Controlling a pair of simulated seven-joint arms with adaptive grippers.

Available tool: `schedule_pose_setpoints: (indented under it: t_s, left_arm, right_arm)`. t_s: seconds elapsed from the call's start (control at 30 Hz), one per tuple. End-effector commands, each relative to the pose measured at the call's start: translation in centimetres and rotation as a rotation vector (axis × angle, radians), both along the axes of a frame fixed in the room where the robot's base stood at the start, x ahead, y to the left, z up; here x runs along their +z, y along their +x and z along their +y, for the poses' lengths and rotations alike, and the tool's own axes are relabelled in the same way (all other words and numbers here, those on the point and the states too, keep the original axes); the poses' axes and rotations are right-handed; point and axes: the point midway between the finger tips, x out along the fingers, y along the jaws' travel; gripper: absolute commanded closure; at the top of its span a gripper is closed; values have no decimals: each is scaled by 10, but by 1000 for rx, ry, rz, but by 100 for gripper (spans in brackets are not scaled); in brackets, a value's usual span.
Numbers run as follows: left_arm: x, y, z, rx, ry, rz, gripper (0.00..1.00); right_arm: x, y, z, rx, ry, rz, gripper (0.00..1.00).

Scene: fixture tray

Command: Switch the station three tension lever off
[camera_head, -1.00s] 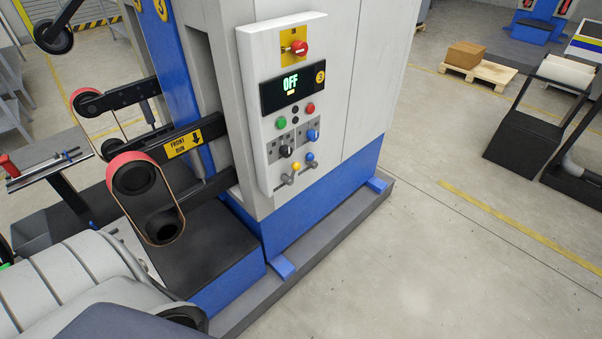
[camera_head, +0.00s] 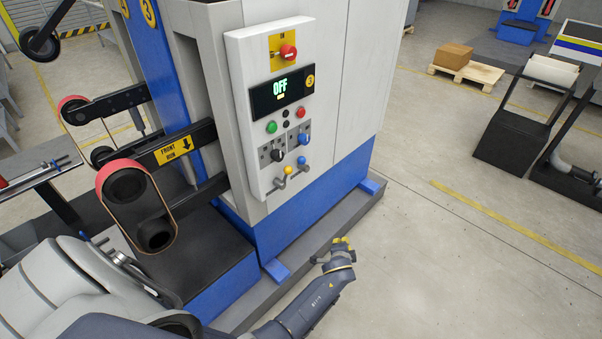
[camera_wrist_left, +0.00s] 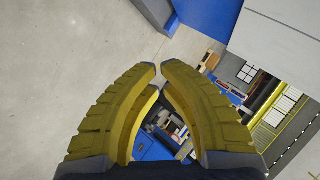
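The station three control panel (camera_head: 254,120) is on the front of a white and blue cabinet. My right gripper is not seen.
A red knob (camera_head: 288,52), green button (camera_head: 271,127), red button (camera_head: 301,113), black switch (camera_head: 278,155) and blue switch (camera_head: 303,139) share the panel. A belt roller arm (camera_head: 135,210) sticks out left of it.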

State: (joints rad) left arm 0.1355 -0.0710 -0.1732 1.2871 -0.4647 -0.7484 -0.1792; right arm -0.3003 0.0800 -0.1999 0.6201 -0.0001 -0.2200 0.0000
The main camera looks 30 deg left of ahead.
Motion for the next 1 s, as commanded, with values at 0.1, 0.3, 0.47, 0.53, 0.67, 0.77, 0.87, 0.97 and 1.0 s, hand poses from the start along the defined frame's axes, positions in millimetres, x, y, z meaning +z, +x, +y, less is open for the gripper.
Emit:
schedule_pose_setpoints:
  t_s: [0.1,0.3,0.47,0.53,0.67,0.77,0.87,0.97,1.0]
  left_arm:
    - [84,34,19,19,181,-73,100]
    - [198,38,65,125,498,-100,100]
    - [244,16,97,211,683,-50,100]
    - [253,8,106,237,741,-20,100]
    - [259,-2,116,262,812,33,100]
    - [259,-5,119,264,837,61,100]
    - [258,-6,119,261,847,71,100]
    - [258,-6,119,259,848,72,100]
    - [258,-6,119,259,847,72,100]
  right_arm:
    - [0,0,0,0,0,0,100]
    - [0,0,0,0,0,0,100]
    - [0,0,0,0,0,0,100]
    - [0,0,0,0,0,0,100]
    - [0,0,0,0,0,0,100]
    - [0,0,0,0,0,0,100]
    - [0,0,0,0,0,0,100]
    - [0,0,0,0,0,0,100]
    - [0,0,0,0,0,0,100]
